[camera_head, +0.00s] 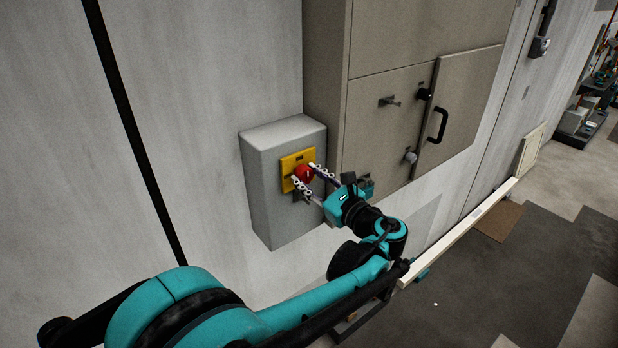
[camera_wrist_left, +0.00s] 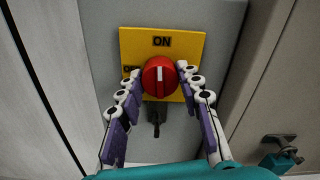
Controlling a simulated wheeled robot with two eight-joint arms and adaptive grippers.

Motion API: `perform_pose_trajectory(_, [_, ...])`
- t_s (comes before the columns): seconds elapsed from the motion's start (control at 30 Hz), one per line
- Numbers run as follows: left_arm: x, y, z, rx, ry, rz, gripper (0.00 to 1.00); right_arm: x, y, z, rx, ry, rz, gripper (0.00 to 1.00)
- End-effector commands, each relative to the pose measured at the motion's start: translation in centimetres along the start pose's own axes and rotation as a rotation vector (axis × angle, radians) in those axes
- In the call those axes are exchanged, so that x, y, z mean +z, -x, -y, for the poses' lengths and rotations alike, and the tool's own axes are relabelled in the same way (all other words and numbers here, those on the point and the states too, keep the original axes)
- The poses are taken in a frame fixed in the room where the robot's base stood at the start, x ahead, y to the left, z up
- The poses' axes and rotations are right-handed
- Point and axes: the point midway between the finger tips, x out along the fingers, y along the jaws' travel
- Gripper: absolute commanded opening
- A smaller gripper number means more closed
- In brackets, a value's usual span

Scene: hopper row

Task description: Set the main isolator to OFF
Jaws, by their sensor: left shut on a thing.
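The main isolator is a red rotary knob (camera_head: 304,174) on a yellow plate (camera_head: 288,161), fixed to a grey box (camera_head: 268,190) on the wall. In the left wrist view, the plate (camera_wrist_left: 192,42) reads ON at the top, with a partly hidden label at its left. The white mark on the knob (camera_wrist_left: 159,76) points up towards ON. My left gripper (camera_head: 306,176) is shut on the knob, one finger on each side. A small dark fitting (camera_wrist_left: 155,118) hangs below the knob. My right gripper is not in view.
A tall beige cabinet (camera_head: 385,120) stands close to the right of the grey box, with a black door handle (camera_head: 437,125) and small knobs protruding. A pale rail (camera_head: 460,230) runs along the floor. Bare wall lies left of the box.

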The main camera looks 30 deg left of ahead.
Motion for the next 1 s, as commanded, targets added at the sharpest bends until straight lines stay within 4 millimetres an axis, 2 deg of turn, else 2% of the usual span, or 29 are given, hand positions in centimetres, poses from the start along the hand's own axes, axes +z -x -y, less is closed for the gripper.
perform_pose_trajectory(0.27, [0.09, -0.02, 0.02, -0.001, 0.208, 0.001, 0.06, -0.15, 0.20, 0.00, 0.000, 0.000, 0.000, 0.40])
perform_pose_trajectory(1.0, [0.04, -0.02, -0.07, -0.001, 0.912, 0.002, 0.06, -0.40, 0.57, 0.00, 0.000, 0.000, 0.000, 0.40])
